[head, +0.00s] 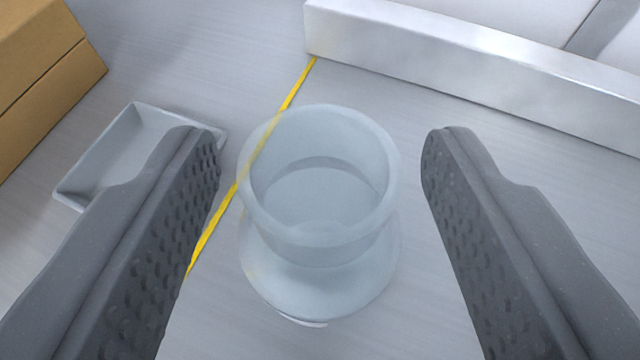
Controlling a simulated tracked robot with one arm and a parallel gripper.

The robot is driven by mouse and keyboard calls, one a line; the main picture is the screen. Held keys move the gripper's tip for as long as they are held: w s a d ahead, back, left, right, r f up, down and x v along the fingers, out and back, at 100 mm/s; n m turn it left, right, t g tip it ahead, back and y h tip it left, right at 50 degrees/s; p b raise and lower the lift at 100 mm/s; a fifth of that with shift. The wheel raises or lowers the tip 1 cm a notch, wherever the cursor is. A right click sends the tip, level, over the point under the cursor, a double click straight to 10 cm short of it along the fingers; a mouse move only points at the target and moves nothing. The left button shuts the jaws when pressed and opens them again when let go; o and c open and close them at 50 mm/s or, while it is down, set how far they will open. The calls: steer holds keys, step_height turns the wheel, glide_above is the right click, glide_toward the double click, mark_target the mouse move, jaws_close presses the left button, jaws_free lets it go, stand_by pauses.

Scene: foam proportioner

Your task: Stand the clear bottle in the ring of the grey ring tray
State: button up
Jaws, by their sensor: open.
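The clear bottle (320,262) stands upright on the light grey surface, seen from above with its wide round mouth toward me. My gripper (320,145) is open, with one dark finger on each side of the bottle. There is a gap between the bottle and the right finger, and a smaller one at the left finger. A grey square tray (88,168) lies at the left, partly hidden behind the left finger. I see no ring in its visible part, so I cannot tell whether it is the ring tray.
A brown cardboard box (45,75) stands at the upper left. A pale metal bar (450,60) runs across the upper right. A yellow line (292,92) crosses the surface and passes behind the bottle. The surface between the bottle and the bar is clear.

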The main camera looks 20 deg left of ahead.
steer(key=v, duration=1.1)
steer(key=shift+p, duration=0.35)
steer(key=shift+w, duration=0.1)
